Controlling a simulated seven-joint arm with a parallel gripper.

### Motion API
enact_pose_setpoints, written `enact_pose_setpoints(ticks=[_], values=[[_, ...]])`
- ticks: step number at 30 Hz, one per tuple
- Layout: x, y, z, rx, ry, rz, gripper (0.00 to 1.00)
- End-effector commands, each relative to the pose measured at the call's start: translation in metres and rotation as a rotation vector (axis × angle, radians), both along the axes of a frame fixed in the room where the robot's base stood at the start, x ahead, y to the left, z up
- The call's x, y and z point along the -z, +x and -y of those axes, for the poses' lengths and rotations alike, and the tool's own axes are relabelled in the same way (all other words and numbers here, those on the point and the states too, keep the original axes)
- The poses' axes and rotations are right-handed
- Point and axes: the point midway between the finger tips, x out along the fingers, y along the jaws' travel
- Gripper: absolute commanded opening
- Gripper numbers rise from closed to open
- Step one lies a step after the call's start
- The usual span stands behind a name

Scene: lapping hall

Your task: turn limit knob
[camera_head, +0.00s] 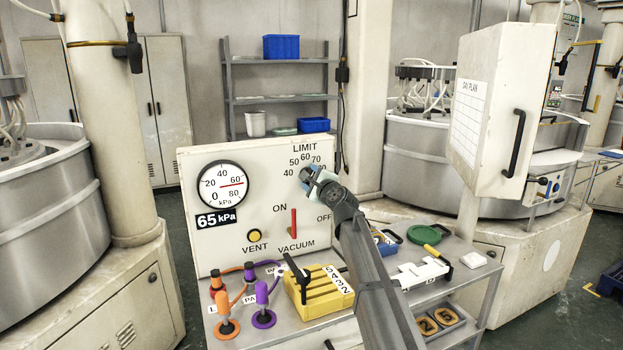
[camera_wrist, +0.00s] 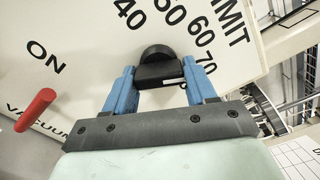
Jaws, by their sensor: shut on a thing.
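The black limit knob (camera_wrist: 158,62) sits on the white panel (camera_head: 240,175) under the word LIMIT, with a scale of 40, 50, 60 and 70 around it. In the wrist view the blue fingers of my gripper (camera_wrist: 156,88) are on either side of the knob's grip bar, shut on it. A small white mark shows at the right end of the bar, on the side of the 70. In the head view my gripper (camera_head: 312,175) is at the panel's upper right and hides most of the knob.
The panel also has a dial (camera_head: 222,184) above a 65 kPa label, a yellow VENT button (camera_head: 254,235) and a red vacuum lever (camera_head: 294,222). A cabinet (camera_head: 502,105) stands right.

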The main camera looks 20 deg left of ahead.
Motion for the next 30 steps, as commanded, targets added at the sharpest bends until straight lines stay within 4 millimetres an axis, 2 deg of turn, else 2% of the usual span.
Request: enact_pose_setpoints(ticks=[12, 29, 30], values=[[0.0011, -0.0007, -0.0006, 0.0, 0.14, -0.141, 0.25], [0.0012, -0.0008, -0.0007, 0.0, 0.163, -0.163, 0.25], [0.0012, -0.0008, -0.0007, 0.0, 0.163, -0.163, 0.57]])
